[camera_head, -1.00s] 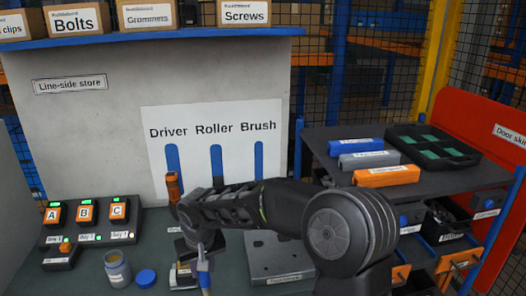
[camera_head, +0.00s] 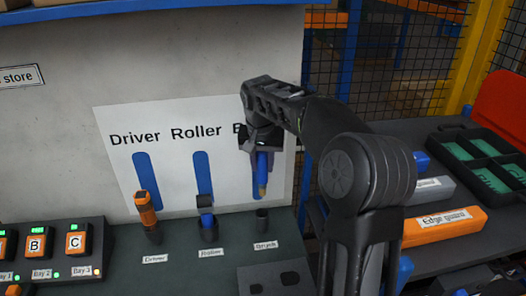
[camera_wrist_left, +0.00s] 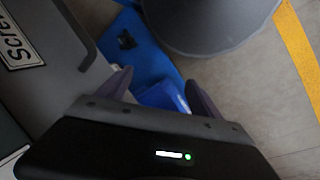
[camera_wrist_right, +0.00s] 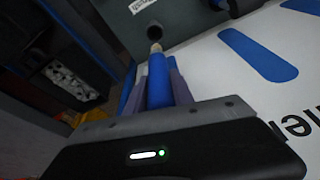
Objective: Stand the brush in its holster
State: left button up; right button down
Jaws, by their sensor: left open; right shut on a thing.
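My right gripper (camera_head: 260,155) is shut on the blue brush (camera_head: 262,172). The brush hangs upright with its tan tip down, in front of the blue brush outline on the white board. Its holster (camera_head: 262,220), a small dark cup with a label, stands on the bench just below; a gap shows between tip and cup. In the right wrist view the brush (camera_wrist_right: 157,80) points at the dark opening of the holster (camera_wrist_right: 155,30). My left gripper (camera_wrist_left: 157,88) is open, over the floor and a blue thing; it is outside the head view.
An orange driver (camera_head: 146,208) and a blue-and-black roller (camera_head: 206,215) stand in holsters to the left. A grey plate (camera_head: 275,278) lies in front. The button box (camera_head: 50,245) is at left. Grey and orange guards (camera_head: 445,228) and a black tray (camera_head: 485,155) are on the right shelf.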

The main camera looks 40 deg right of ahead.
aim_at(263, 195)
jog(key=shift+s+a+r, duration=0.1)
jog(key=shift+s+r, duration=0.05)
jog(key=shift+f, duration=0.2)
notch_tip(263, 195, down, 4)
jog(key=b, duration=0.3)
jog(key=shift+r, duration=0.15)
jog(key=shift+f+b, duration=0.95)
jog(key=shift+f, duration=0.1)
jog(key=shift+f+b, duration=2.2)
jog(key=shift+f, duration=0.75)
jog(key=shift+f+b, duration=0.95)
jog(key=shift+f, duration=0.35)
